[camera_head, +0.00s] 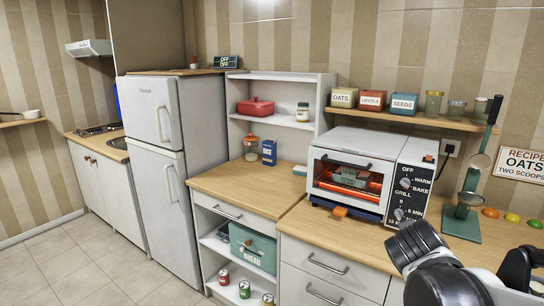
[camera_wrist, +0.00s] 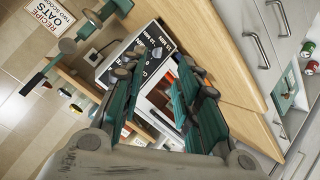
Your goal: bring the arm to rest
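My gripper (camera_wrist: 160,75) shows in the wrist view with its two teal-padded fingers spread apart. Nothing is held between them; the toaster oven (camera_wrist: 162,95) shows behind the gap, and I cannot tell the distance. In the head view, my arm (camera_head: 430,268) reaches in at the lower right, in front of the counter drawers. Its dark end is partly cut off by the picture edge. The toaster oven (camera_head: 338,140) stands on the counter with its door shut and a red-orange glow inside, around a greenish thing.
A green stand (camera_head: 463,225) with a ladle is on the counter right of the oven, close behind my arm. A shelf (camera_head: 420,121) with tins and jars is above. The wooden counter (camera_head: 235,187) left of the oven is mostly clear; the floor (camera_head: 70,270) at left is free.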

